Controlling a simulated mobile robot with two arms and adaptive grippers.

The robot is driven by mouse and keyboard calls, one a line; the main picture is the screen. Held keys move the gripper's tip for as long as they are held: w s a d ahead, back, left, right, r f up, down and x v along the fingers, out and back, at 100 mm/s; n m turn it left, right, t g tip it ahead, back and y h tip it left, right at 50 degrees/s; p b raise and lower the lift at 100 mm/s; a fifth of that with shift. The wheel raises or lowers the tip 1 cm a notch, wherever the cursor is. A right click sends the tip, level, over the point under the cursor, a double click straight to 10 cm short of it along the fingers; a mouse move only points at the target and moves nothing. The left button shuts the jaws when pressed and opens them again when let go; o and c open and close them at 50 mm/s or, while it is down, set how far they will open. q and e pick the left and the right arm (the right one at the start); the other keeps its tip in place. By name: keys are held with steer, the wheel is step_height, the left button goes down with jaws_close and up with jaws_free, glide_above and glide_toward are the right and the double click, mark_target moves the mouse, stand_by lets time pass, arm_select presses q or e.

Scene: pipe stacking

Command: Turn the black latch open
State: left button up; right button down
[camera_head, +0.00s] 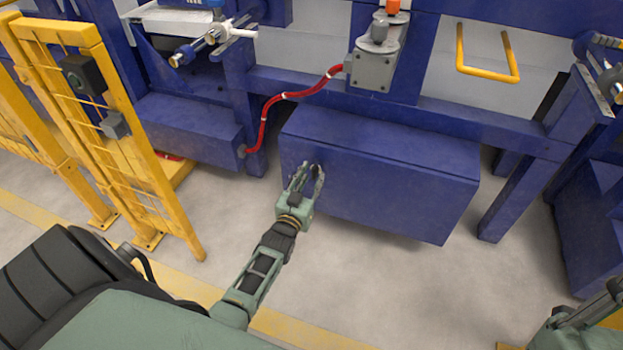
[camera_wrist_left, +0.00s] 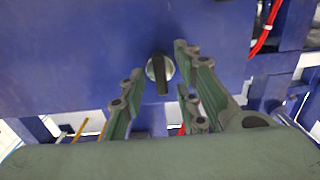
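The black latch (camera_wrist_left: 161,78) shows in the left wrist view on a round silver base on the blue box front. Its handle points down in that view. My left gripper (camera_wrist_left: 157,62) is open, one finger on each side of the latch, with visible gaps. I cannot tell how far its tips are from the panel. In the head view my left gripper (camera_head: 311,172) is at the left part of the box's front face, and I cannot make out the latch there. My right gripper is not in view; only part of that arm shows at the lower right.
The blue box (camera_head: 400,195) hangs under a blue frame. A red cable (camera_head: 284,96) runs at its upper left to a grey unit (camera_head: 374,70). A yellow fence panel (camera_head: 120,140) stands at the left. The grey floor (camera_head: 380,285) in front of the box is clear.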

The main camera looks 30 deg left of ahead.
arm_select(q)
steer(key=v, duration=1.2)
